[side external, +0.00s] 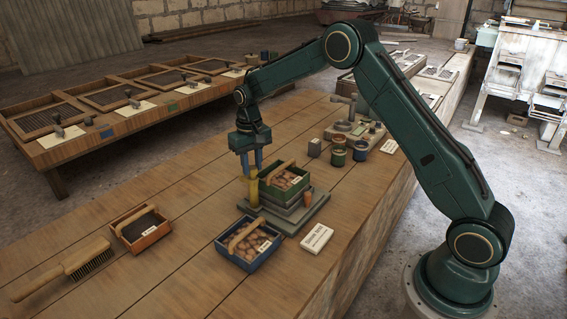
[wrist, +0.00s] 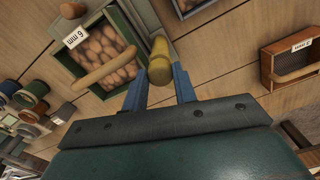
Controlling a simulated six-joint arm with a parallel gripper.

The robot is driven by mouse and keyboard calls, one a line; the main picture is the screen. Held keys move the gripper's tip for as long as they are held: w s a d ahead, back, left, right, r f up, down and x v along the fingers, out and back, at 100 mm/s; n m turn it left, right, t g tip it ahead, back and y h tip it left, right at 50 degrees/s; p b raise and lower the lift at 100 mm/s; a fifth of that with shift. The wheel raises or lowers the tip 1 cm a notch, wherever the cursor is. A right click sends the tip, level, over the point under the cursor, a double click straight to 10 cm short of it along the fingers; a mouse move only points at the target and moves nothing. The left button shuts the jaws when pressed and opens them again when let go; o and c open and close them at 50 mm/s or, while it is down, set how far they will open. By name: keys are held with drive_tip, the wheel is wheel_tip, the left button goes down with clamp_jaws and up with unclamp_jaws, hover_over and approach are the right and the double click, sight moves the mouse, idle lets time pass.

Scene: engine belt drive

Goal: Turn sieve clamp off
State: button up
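The sieve clamp appears to be the yellow upright handle (side external: 252,188) at the left edge of a grey stand (side external: 312,213). In the wrist view the handle (wrist: 160,62) shows between my two blue fingertips. My gripper (side external: 252,163) points down over the handle's top, one finger on each side. I cannot tell whether the fingers press on it or stand slightly apart. A green box (side external: 291,191) of brown lumps sits on the stand, right beside the handle. In the wrist view it carries a "6 mm" label (wrist: 76,37).
A blue box (side external: 236,257) of lumps stands in front of the stand. A dark-filled orange box (side external: 140,229) and a brush (side external: 68,267) lie to the left. Several small pots (side external: 338,157) stand behind.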

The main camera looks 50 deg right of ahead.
drive_tip(key=o, duration=0.4)
drive_tip(key=shift+r, duration=0.15)
wheel_tip(320, 180, up, 14)
drive_tip(key=shift+f, duration=0.15)
idle(0.5)
